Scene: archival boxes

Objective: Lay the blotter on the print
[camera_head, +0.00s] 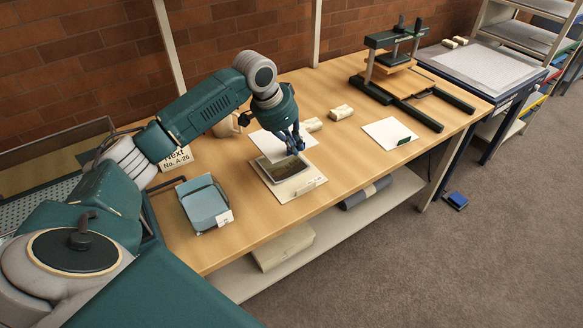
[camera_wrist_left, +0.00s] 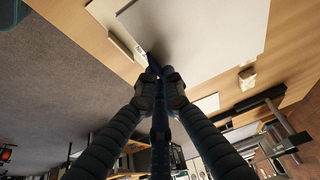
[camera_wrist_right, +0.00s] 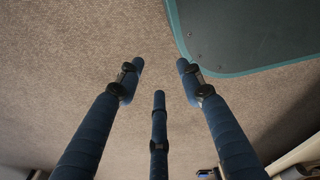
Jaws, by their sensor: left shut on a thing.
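My left gripper (camera_head: 292,145) is shut on the white blotter (camera_head: 263,146) near its edge. The blotter is held over the back part of the print (camera_head: 281,170), a dark picture on a pale mount (camera_head: 297,188) on the bench. In the left wrist view the blotter (camera_wrist_left: 215,35) is a large pale sheet at the fingertips (camera_wrist_left: 160,72), hiding the print. I cannot tell whether the blotter touches the print. My right gripper (camera_wrist_right: 159,75) has its fingers apart, empty, above the carpet.
A blue-grey tray (camera_head: 204,203) and a sign (camera_head: 176,158) stand to the left. Small pale blocks (camera_head: 341,112), a white sheet with a green tag (camera_head: 390,132) and a press (camera_head: 395,68) are to the right. Bare wood (camera_head: 345,155) lies between the mount and that sheet.

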